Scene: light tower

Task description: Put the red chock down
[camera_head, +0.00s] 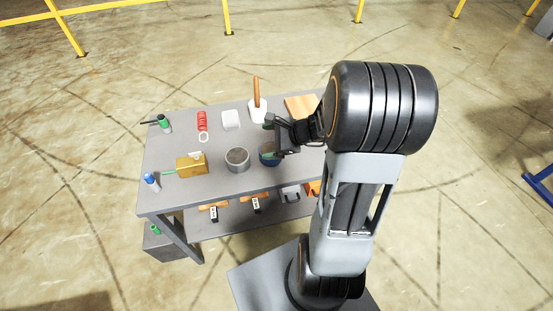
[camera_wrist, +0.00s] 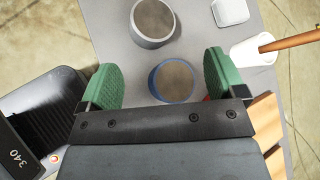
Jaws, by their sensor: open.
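My gripper (camera_head: 272,141) is open over the right part of the grey table, above a blue-rimmed round container (camera_head: 266,160). In the wrist view its two green finger pads (camera_wrist: 163,75) stand wide apart with nothing between them. The blue-rimmed container (camera_wrist: 172,80) shows below and between them, with a brownish inside. A small sliver of red (camera_wrist: 207,98) shows beside the right finger, mostly hidden; I cannot tell if it is the red chock. No red chock is clearly recognisable in the head view.
The grey table (camera_head: 222,182) also holds a grey round container (camera_head: 237,160), a yellow box (camera_head: 190,165), a red hasp-like piece (camera_head: 202,121), a white block (camera_head: 231,119), a white pot with a wooden handle (camera_head: 257,103) and a wooden board (camera_head: 301,105). Several items lie on the lower shelf.

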